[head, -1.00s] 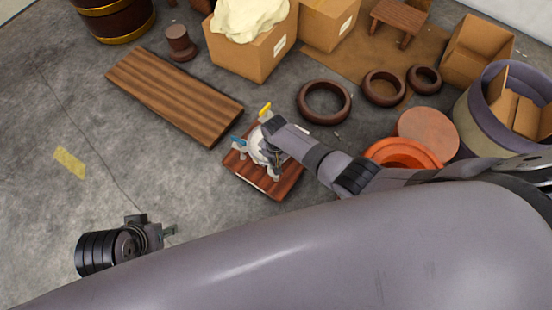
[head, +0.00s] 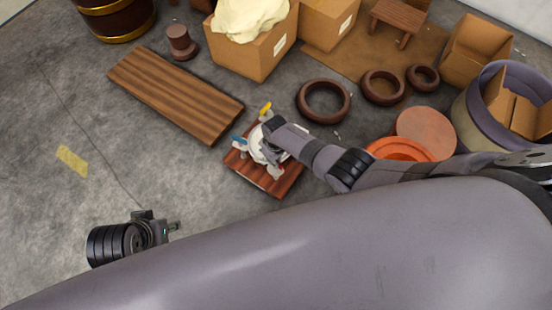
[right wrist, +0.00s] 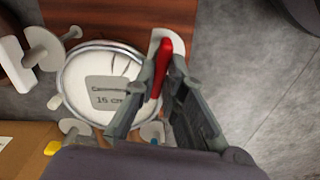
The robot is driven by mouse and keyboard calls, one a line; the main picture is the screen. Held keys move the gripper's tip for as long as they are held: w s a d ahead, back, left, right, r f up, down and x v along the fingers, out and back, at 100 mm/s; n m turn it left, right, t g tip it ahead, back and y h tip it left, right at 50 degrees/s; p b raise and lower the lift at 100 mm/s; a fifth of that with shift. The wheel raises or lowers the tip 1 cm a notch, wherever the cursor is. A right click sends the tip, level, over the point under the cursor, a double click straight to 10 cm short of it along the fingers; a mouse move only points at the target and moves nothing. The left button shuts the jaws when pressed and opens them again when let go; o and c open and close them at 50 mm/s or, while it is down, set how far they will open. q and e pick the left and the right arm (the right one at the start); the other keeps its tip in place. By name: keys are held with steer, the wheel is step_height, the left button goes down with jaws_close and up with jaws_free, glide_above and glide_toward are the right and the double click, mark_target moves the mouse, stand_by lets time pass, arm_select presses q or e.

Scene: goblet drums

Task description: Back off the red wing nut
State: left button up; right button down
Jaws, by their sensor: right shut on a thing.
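The red wing nut (right wrist: 162,62) sits at the edge of a round white drum head (right wrist: 85,72) with a metal rim and a printed label. In the right wrist view my right gripper (right wrist: 159,72) has its fingers on both sides of the red wing nut, shut on it. In the head view the drum (head: 255,150) stands on a reddish wooden board (head: 284,184), with a yellow wing nut (head: 265,108) and a blue wing nut (head: 240,139) on its rim. My right gripper and wrist partly cover the drum there. My left gripper (head: 174,227) is over bare floor, away from the drum; its opening is unclear.
A wooden plank (head: 175,92) lies left of the board. Dark rings (head: 324,101) and an orange tub (head: 400,150) are to the right. Cardboard boxes (head: 250,55) stand behind. Grey floor on the left is mostly clear.

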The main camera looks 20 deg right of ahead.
steer(key=n, duration=0.3)
steer(key=shift+s+n, duration=0.1)
steer(key=shift+n, duration=2.3)
arm_select(q)
steer(key=shift+d+f, duration=0.1)
steer(key=shift+f, duration=0.1)
arm_select(e)
steer(key=shift+n, duration=0.7)
steer(key=c, duration=1.7)
jaws_free()
arm_select(q)
steer(key=shift+w+r, duration=0.1)
steer(key=shift+w, duration=0.15)
arm_select(e)
steer(key=shift+o, duration=0.2)
